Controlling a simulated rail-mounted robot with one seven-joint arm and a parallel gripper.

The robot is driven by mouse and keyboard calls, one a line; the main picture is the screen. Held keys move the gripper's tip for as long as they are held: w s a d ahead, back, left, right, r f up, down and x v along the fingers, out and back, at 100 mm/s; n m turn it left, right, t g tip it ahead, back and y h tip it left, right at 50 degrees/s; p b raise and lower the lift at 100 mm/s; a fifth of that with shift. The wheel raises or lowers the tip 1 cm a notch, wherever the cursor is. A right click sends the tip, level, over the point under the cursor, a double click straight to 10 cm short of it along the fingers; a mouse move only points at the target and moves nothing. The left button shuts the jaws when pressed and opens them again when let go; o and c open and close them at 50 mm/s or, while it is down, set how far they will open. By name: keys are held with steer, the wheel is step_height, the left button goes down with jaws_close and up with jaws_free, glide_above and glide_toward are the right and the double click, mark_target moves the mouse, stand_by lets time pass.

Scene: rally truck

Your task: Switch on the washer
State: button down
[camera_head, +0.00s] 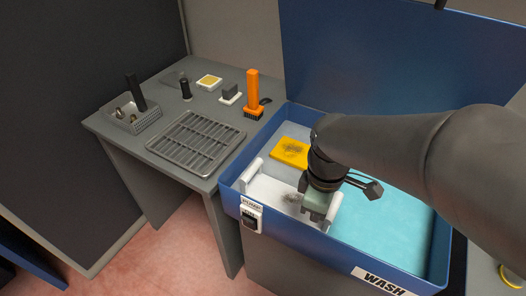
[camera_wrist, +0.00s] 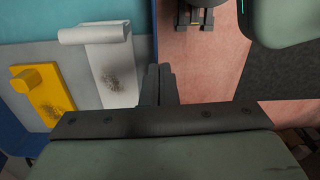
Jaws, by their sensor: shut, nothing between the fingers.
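The washer is a blue basin (camera_head: 342,244) labelled WASH, with a raised blue lid and light blue liquid on its right side. A white switch box (camera_head: 251,215) labelled PUMP, with a black rocker, is on the basin's front-left outer wall. I cannot tell the rocker's position. My gripper (camera_head: 314,216) is shut and empty, over the front of the basin, right of the switch and apart from it. Its closed fingers (camera_wrist: 158,85) show in the wrist view near the basin's edge.
A stained white part (camera_head: 270,190) and a stained yellow part (camera_head: 290,152) lie in the basin. On the grey table at left are a drying rack (camera_head: 195,142), an orange-handled brush (camera_head: 252,92) and a small bin (camera_head: 130,114). The space before the switch is clear.

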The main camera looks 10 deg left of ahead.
steer(key=a+f+n, duration=0.2)
steer(key=a+n, duration=0.5)
steer(key=n+g, duration=0.2)
steer(key=n, duration=0.8)
glide_above(244, 220)
steer(key=s, duration=0.3)
steer(key=f, duration=0.2)
steer(key=shift+s+a+r+y+b, duration=0.1)
steer(key=shift+s+r+y+b, duration=0.1)
steer(key=shift+r+y+b, duration=0.15)
steer(key=shift+f, duration=0.15)
steer(key=x, duration=1)
steer(key=shift+w+d+r+p, duration=0.1)
steer(key=shift+w+d+p, duration=0.1)
steer(key=shift+w, duration=0.5)
steer(key=shift+w+d+r+p, duration=0.1)
steer(key=shift+w+d, duration=0.1)
steer(key=shift+w, duration=0.5)
steer(key=shift+w+d+r+p, duration=0.15)
steer(key=shift+w, duration=0.55)
